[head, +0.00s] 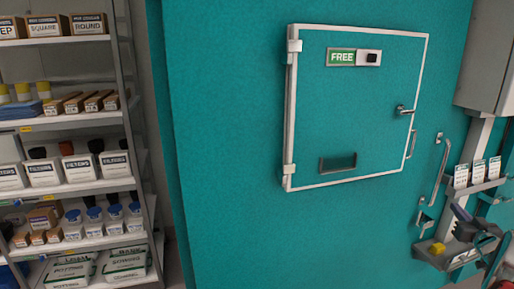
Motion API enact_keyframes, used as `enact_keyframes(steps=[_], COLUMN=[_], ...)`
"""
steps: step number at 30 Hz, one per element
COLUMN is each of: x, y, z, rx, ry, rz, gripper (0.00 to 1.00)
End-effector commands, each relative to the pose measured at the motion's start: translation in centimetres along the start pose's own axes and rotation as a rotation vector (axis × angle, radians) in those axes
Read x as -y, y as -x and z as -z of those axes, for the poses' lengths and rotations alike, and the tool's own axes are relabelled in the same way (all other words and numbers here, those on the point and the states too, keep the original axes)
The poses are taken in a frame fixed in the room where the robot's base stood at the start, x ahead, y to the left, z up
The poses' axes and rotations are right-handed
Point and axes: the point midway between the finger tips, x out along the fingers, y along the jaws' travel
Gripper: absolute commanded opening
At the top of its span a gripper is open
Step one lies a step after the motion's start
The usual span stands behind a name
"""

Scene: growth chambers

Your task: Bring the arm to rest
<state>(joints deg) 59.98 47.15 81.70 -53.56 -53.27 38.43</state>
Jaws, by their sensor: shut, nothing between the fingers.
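My gripper is not seen in the head view, and I make out no part of my arm for certain. A teal growth chamber wall (230,190) fills the middle of the view. Its door (370,115) has a white frame and is shut. A green sign reading FREE (341,58) is on the door, with a small dark window (338,162) low down and a handle (404,110) at the right.
At the left stands a shelf rack (70,123) with boxes, bottles and bags. At the right a grey tray (462,254) holds a yellow item (437,248) and a dark device (470,225). White cards (478,173) stand above it. A grey box (487,60) hangs at the upper right.

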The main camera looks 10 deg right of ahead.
Motion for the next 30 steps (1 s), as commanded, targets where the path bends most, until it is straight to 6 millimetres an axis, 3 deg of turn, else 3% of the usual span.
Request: enact_keyframes(steps=[5,8,12,15,20,30], x=[-1.8,-3.5,-5.4,-5.6,-3.4,5.6], y=[0.2,1.1,3.9,6.0,9.2,15.0], z=[-1.9,-5.0,-9.7,-11.3,-12.1,-10.4], rx=[0.073,0.165,0.328,0.436,0.601,0.869], ry=[0.046,0.052,0.044,0.038,0.032,0.020], rz=[-0.071,-0.150,-0.270,-0.340,-0.411,-0.438], gripper=[0.00,0.00,0.00,0.00,0.00,0.00])
